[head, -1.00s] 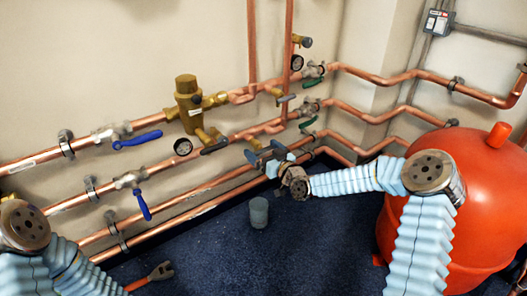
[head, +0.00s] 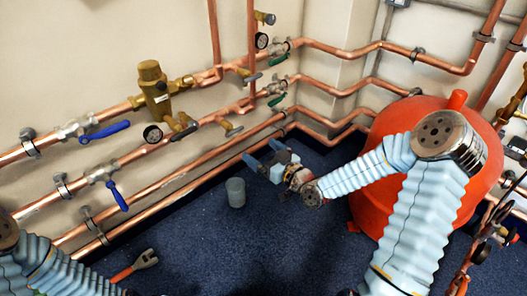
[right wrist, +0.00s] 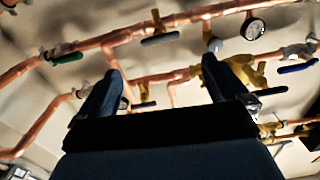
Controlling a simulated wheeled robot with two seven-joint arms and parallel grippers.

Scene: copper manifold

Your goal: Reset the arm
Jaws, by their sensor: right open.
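My right arm (head: 420,215) comes in from the lower right in the head view, its forearm bent out to the left. My right gripper (head: 264,154) is open and empty in front of the lower pipes, above the dark blue floor. In the right wrist view its two dark fingers (right wrist: 165,80) stand wide apart with nothing between them, and the pipes show beyond. My left arm (head: 40,262) shows only in part at the lower left of the head view; its gripper is not seen.
Copper pipes (head: 170,198) run along the wall with blue-handled valves (head: 104,130), a brass valve (head: 152,88) and gauges (head: 152,134). A wrench-like tool (head: 134,266) lies lower left. A red tank (head: 365,212) stands behind my right arm.

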